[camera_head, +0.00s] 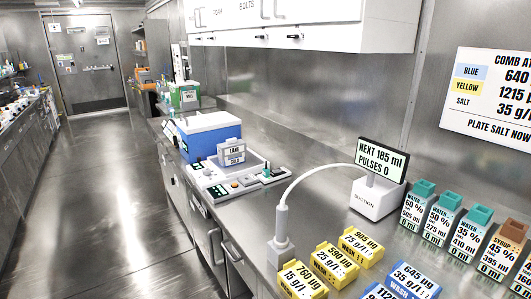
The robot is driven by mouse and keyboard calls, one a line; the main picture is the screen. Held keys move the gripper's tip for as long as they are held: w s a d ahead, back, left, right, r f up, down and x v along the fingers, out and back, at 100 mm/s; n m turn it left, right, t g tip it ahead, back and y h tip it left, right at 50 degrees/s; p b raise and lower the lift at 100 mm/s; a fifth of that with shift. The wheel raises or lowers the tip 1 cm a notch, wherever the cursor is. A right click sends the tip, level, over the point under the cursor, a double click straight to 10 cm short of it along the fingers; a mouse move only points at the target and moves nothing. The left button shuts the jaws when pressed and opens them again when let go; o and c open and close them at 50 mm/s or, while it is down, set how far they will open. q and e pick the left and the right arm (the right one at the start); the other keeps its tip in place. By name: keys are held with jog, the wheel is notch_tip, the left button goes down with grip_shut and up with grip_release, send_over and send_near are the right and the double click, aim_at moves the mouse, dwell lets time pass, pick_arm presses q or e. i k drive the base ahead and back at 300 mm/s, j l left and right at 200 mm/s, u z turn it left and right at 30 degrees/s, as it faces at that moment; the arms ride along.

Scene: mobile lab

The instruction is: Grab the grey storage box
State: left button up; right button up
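I cannot make out for certain which thing is the grey storage box. A small grey box-like piece (240,164) with a label reading "LANE" sits on the counter, at the front of a larger blue box with a white lid (208,128). A pale grey block (378,199) marked "SUCTION" stands further right and carries a dark display. Neither of my grippers is in this view.
The steel counter (308,146) runs along the right wall. Several yellow labelled boxes (303,280), blue boxes (412,280) and teal-topped bottles (437,222) crowd its near right end. A white wall cabinet (345,22) overhangs it. The aisle floor (120,210) at left is clear.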

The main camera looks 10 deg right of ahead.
aim_at(233, 152)
jog(key=u, duration=0.85)
jog(key=i+l+u, duration=0.15)
jog(key=i+u, duration=0.25)
jog(key=i, duration=0.7)
jog(key=i+u, duration=0.1)
jog(key=i, duration=1.3)
jog(key=i+z, duration=0.3)
jog(key=i, duration=0.35)
jog(key=i+j+z, duration=0.1)
jog(key=i+z, duration=0.2)
jog(key=i, duration=0.3)
jog(key=i+z, duration=0.3)
jog(key=i, duration=0.35)
jog(key=i+j+z, duration=0.1)
jog(key=i+z, duration=0.2)
jog(key=i, duration=0.3)
jog(key=i+z, duration=0.2)
jog(key=z, duration=0.3)
